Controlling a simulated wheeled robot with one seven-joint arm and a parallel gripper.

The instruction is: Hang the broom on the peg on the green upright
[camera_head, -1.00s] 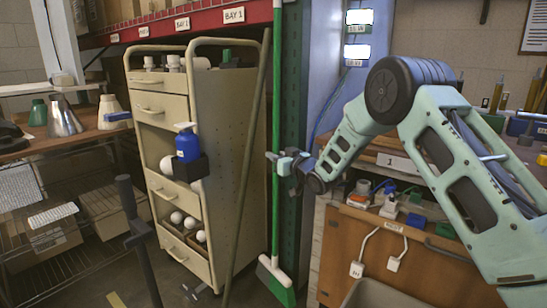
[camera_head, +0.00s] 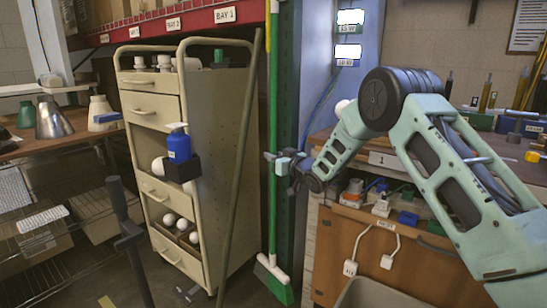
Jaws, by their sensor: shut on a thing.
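The broom (camera_head: 273,215) has a long green handle and a white and green head. It stands nearly upright in front of the dark green upright (camera_head: 290,60), its head low near the floor. My gripper (camera_head: 272,160) is shut on the broom handle at about mid-height, reaching in from the right. The top of the handle runs out of the picture, and I cannot make out the peg.
A beige drawer cart (camera_head: 200,110) with a blue spray bottle (camera_head: 178,145) stands to the left. A brownish pole (camera_head: 240,160) leans beside it. A wooden workbench (camera_head: 370,255) is on the right, with a grey bin (camera_head: 385,293) below.

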